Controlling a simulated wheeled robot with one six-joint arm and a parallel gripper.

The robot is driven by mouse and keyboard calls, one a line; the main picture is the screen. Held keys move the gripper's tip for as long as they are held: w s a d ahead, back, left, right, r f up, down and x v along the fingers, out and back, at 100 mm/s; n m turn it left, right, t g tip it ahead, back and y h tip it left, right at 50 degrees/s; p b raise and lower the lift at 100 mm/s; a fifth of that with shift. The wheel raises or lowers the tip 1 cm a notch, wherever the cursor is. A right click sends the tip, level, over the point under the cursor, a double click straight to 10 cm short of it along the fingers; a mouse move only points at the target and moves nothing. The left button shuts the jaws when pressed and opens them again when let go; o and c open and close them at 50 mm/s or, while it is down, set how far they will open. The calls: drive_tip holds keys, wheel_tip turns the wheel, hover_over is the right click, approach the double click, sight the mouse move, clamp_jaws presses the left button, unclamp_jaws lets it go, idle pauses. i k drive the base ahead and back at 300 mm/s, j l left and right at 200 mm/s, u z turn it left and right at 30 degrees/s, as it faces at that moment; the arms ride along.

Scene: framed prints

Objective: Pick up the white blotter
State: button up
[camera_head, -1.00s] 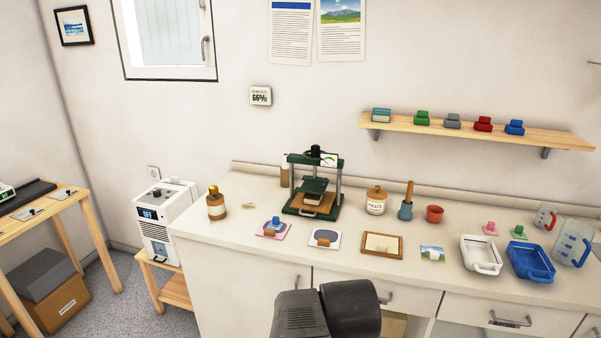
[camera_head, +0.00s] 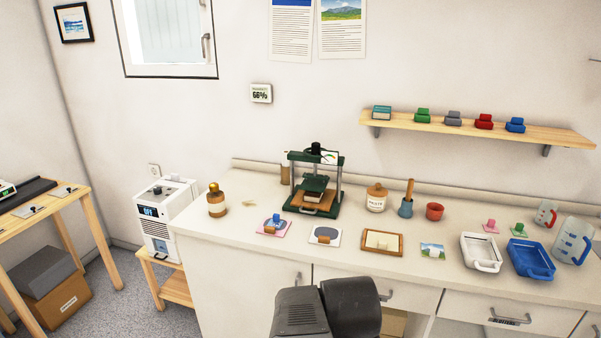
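I cannot tell for certain which thing is the white blotter. A white sheet with a grey oval and a small brown block (camera_head: 325,236) lies on the counter. A pale panel in a wooden frame (camera_head: 382,242) lies to its right. A green press (camera_head: 330,207) stands behind them, with its plate raised above a small pale-and-brown stack (camera_head: 313,196). Dark parts of my own arm show at the bottom centre, in front of the counter. My gripper's fingers are not in view.
A pink sheet with a blue-and-brown item (camera_head: 273,227) and a brown bottle (camera_head: 216,205) are at left. A paste jar (camera_head: 376,201), white tray (camera_head: 480,265), blue tray (camera_head: 545,272) and jugs (camera_head: 572,242) are at right. A wall shelf (camera_head: 470,131) holds small coloured items.

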sight(326, 233)
drive_tip(key=i+j, duration=0.45)
drive_tip(key=i, duration=0.15)
drive_tip(key=i+j, duration=0.5)
drive_tip(key=i+l+z, duration=0.05)
